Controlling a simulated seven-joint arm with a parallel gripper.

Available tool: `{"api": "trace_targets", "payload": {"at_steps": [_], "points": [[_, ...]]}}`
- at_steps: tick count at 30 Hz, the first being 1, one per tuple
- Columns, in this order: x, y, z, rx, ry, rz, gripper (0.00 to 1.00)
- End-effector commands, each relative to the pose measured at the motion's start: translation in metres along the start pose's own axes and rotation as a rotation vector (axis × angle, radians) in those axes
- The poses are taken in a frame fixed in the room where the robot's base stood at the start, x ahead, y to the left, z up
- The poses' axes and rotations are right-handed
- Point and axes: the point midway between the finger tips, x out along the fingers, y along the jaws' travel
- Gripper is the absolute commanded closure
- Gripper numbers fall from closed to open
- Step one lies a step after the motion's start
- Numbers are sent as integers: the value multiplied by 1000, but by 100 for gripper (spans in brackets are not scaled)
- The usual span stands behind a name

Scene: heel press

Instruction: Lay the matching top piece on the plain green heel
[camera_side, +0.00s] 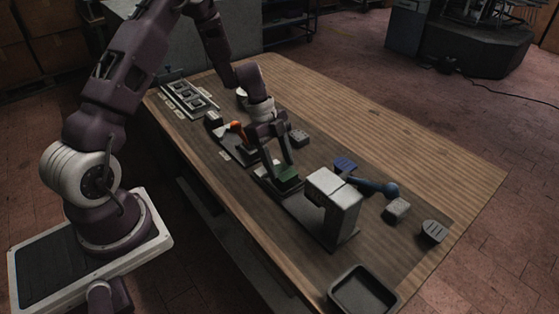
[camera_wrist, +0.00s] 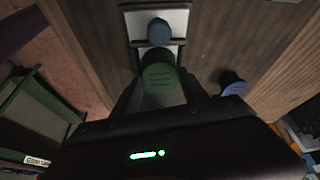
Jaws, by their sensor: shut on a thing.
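My gripper (camera_side: 281,170) is shut on a green piece (camera_side: 288,174), low over the table beside the press. In the wrist view the green piece (camera_wrist: 158,76) is dark, with a rounded end and several grooves across it, between my two fingers. A blue rounded piece (camera_wrist: 159,31) shows just beyond it, over a pale surface. I cannot tell whether the green piece touches anything below it. No separate second green piece can be made out, so the plain green heel cannot be picked out.
An empty dark tray (camera_side: 362,291) is at the front; an orange-handled thing (camera_side: 238,130) is behind my gripper.

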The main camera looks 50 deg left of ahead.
Motion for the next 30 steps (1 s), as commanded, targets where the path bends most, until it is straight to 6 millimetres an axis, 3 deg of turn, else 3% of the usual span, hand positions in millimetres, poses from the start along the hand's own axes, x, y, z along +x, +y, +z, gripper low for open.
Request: {"api": "trace_targets", "payload": {"at_steps": [1, 2, 5, 14, 24, 30], "points": [[1, 0, 0, 0, 0, 0, 87], [1, 0, 0, 0, 0, 0, 43], [0, 0, 0, 0, 0, 0, 23], [-1, 0, 0, 0, 0, -1, 23], [-62, -1, 0, 1, -1, -4, 23], [-71, 0, 0, 0, 0, 0, 23]]}}
